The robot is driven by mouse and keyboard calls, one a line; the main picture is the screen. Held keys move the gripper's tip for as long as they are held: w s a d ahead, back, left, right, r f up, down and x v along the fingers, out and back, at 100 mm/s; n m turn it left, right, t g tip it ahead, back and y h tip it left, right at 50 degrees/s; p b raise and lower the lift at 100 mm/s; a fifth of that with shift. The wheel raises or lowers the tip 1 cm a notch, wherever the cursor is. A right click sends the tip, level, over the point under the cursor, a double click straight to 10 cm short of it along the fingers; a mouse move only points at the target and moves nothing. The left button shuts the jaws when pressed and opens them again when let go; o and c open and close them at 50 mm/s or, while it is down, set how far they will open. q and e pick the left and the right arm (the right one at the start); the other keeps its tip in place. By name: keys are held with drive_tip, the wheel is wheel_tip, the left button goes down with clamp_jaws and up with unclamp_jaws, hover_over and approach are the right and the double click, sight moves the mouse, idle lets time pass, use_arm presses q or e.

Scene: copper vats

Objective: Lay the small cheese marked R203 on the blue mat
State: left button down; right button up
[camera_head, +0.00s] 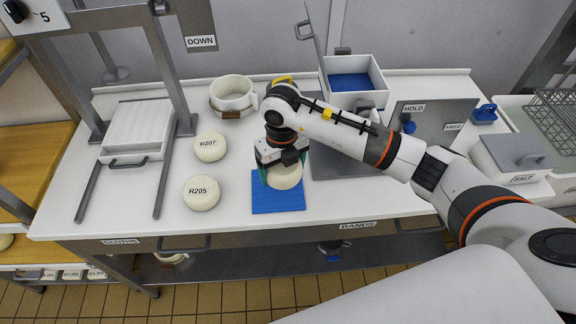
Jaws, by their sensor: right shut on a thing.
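My right gripper (281,162) is over the blue mat (278,200) and is shut on a small pale cheese (285,177). The cheese is over the back part of the mat; I cannot tell whether it touches the mat. Its marking is hidden by the gripper, so I cannot read it. Two other small cheeses, marked R207 (210,147) and R205 (201,193), lie on the white table to the left of the mat. My left gripper is not in view.
A metal press frame with a white block (140,128) stands at the left. A white box with a blue inside (353,82) and a grey HOLD panel (432,120) are at the right. The table front is clear.

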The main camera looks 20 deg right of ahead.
sight(276, 167)
drive_tip(key=m, duration=0.2)
drive_tip(key=w+m+p, duration=0.1)
drive_tip(key=m, duration=0.4)
drive_tip(key=shift+w+a+f, duration=0.2)
drive_tip(key=shift+a+f, duration=0.05)
drive_tip(key=shift+f, duration=0.05)
drive_tip(key=m, duration=0.2)
drive_tip(key=m+p, duration=0.1)
drive_tip(key=m, duration=0.1)
drive_tip(key=shift+w+a+f, duration=0.1)
drive_tip(key=shift+w+f, duration=0.15)
drive_tip(key=shift+f, duration=0.1)
drive_tip(key=m, duration=0.2)
drive_tip(key=f+m, duration=0.1)
drive_tip(key=m, duration=0.1)
drive_tip(key=shift+w+p, duration=0.2)
drive_tip(key=shift+p, duration=0.15)
drive_tip(key=shift+f+b, duration=1.8)
drive_tip(key=shift+f, duration=0.35)
drive_tip(key=shift+f+b, duration=0.5)
drive_tip(key=shift+f, duration=0.25)
drive_tip(key=o, duration=1.1)
